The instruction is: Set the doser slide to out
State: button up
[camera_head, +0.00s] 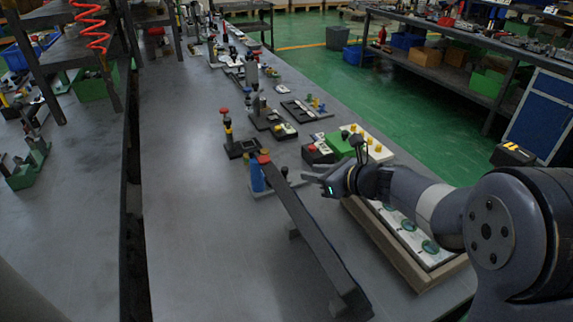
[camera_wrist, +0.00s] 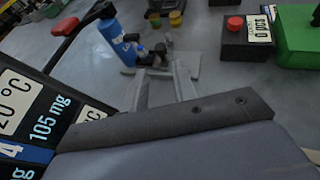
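A blue upright body (camera_head: 257,176) with a dark top stands left of my gripper in the head view. In the wrist view this blue body (camera_wrist: 117,40) is beyond my fingers, to the upper left. Small black and blue parts (camera_wrist: 145,54) sit beside it, just past the fingertips; I cannot tell which part is the doser slide or its position. My gripper (camera_head: 312,181) points left towards these parts. In the wrist view my gripper (camera_wrist: 162,76) has its two grey fingers apart, with nothing visible held between them.
A long dark sloping panel (camera_head: 312,243) runs close in front of my gripper; its labelled face (camera_wrist: 35,115) fills the wrist view's left. A red-button box (camera_head: 318,152) and green block (camera_head: 339,145) stand behind. A framed tray (camera_head: 385,232) lies under my arm.

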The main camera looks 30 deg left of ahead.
aim_at(286, 169)
jog(key=x, duration=0.9)
jog(key=shift+w+a+f, duration=0.1)
jog(key=shift+a, duration=0.05)
grip_shut()
